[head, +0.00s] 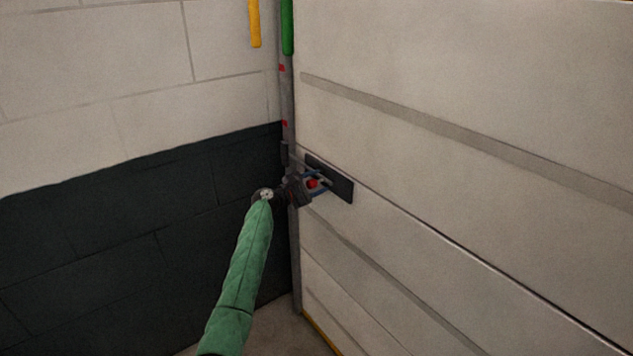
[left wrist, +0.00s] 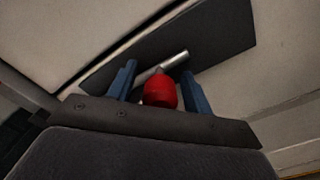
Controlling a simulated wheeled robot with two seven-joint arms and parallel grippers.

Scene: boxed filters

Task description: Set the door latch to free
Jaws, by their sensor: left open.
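The door latch has a dark plate (head: 341,186) on the pale panelled door, a red knob (head: 312,183) and a metal bar. In the left wrist view the red knob (left wrist: 160,91) sits between my blue fingers, with the silver bar (left wrist: 162,68) just beyond it and the dark plate (left wrist: 215,38) behind. My left gripper (head: 318,182) is open around the knob; it also shows in the left wrist view (left wrist: 160,84). I cannot tell whether either finger touches the knob. My right gripper is not in view.
The door (head: 450,150) fills the right side. A grey vertical post (head: 294,250) stands at the corner beside a white and dark block wall (head: 120,230). Green and yellow bars (head: 287,28) hang above. A little floor shows at the bottom.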

